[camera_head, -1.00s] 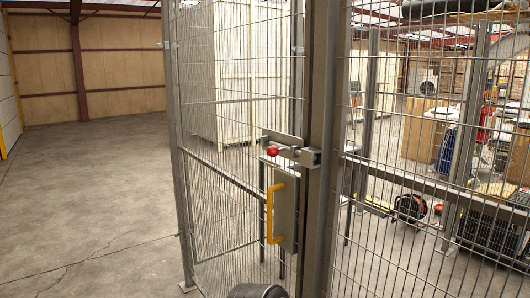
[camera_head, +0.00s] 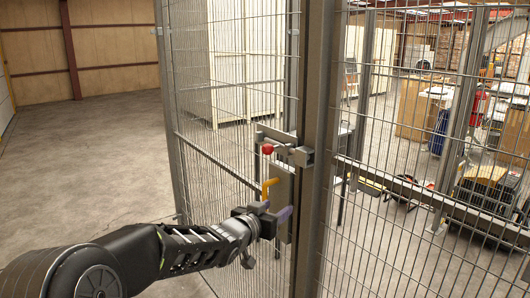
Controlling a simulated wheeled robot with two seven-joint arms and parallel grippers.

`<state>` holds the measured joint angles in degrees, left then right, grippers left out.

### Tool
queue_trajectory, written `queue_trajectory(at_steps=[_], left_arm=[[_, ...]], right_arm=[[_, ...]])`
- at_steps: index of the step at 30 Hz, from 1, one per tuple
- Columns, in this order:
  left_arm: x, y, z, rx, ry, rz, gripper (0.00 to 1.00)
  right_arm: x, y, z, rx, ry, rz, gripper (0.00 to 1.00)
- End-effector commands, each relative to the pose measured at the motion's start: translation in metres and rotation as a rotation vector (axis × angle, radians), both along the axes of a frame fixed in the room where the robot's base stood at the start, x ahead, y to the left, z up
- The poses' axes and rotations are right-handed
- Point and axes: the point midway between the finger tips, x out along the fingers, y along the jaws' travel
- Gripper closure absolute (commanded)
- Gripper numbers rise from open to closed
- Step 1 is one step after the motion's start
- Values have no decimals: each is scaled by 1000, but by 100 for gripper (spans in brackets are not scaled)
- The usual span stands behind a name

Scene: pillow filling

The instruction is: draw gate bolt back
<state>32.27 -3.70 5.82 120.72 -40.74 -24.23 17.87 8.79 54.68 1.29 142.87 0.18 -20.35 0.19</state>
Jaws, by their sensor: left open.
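The gate bolt (camera_head: 287,150) is a grey bar with a red knob (camera_head: 267,149) at its left end. It sits in a grey bracket against the dark upright post (camera_head: 316,130). Below it, a yellow pull handle (camera_head: 269,186) stands on a grey plate on the mesh gate (camera_head: 225,160). My left gripper (camera_head: 276,211) reaches in from the lower left. It is open and in front of the handle's lower part, below the red knob and apart from it. Whether it touches the handle I cannot tell. My right gripper is not in view.
Mesh fence panels (camera_head: 400,200) fill the right side. Behind them stand cardboard boxes (camera_head: 420,110) and a yellow-and-black machine (camera_head: 487,195). Bare concrete floor (camera_head: 90,165) lies open on the left.

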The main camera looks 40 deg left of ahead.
Motion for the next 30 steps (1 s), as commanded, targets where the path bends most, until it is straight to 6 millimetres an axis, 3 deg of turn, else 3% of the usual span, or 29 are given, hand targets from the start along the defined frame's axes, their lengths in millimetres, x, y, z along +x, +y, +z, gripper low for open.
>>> queue_trajectory(at_steps=[1, 3, 7, 10, 20, 26, 30], left_arm=[[-10, 17, 46, 55, -53, 25, 50], [-21, 31, 89, 118, -105, 44, 50], [-36, 42, 132, 184, -155, 66, 50], [-39, 44, 141, 200, -165, 69, 50], [-37, 44, 140, 197, -164, 68, 50], [-20, 48, 140, 196, -163, 68, 50], [1, 52, 140, 194, -163, 68, 50]], right_arm=[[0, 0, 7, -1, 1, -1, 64], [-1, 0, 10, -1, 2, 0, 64], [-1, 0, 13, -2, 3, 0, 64], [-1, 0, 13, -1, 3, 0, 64], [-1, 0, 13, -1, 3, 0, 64], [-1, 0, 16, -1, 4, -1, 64], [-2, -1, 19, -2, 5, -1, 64]])
